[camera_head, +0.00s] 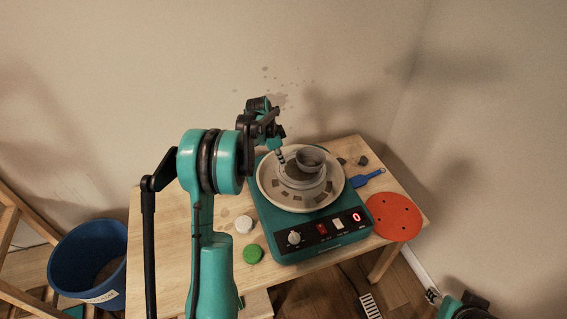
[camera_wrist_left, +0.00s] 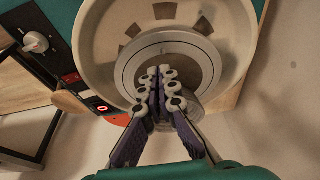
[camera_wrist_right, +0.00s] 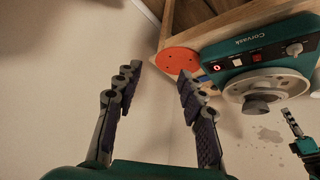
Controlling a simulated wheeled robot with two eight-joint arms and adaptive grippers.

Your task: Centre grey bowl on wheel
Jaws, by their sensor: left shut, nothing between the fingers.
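The grey bowl (camera_head: 311,158) sits upright on the grey wheel head (camera_head: 302,183), appearing toward its back right in the head view. The wheel head lies inside the pale splash pan (camera_head: 268,186) of the teal pottery wheel (camera_head: 283,252). My left gripper (camera_head: 281,157) is shut and empty, close to the bowl's left side; contact cannot be told. In the left wrist view its closed fingers (camera_wrist_left: 166,78) lie over the wheel head and hide most of the bowl. My right gripper (camera_wrist_right: 158,75) is open and empty, away from the wheel. The bowl (camera_wrist_right: 256,104) shows there too.
An orange round bat (camera_head: 394,217) and a blue tool (camera_head: 369,178) lie right of the wheel. A white lid (camera_head: 243,224) and green lid (camera_head: 253,253) lie left. Small dark lumps (camera_head: 363,160) lie behind. A blue bucket (camera_head: 88,262) stands on the floor.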

